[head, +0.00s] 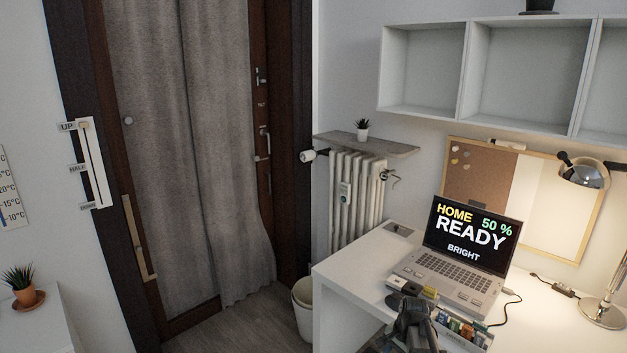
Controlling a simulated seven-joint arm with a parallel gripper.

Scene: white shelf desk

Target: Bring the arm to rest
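A dark grey part of my arm, with what looks like my gripper (414,322), shows at the bottom edge, in front of the white desk (352,268). It is small and dark, and I cannot make out its fingers or whether it holds anything. The open laptop (463,250) stands on the desk behind it, its screen reading "HOME 50 % READY BRIGHT". The rest of the arm is cut off by the frame.
Small blocks (411,289) and a tray of colourful items (462,330) lie close around my gripper. A desk lamp (603,312) stands at the right. White shelves (468,70) hang above. The desk's left end is mostly clear. A bin (303,310) stands left of it.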

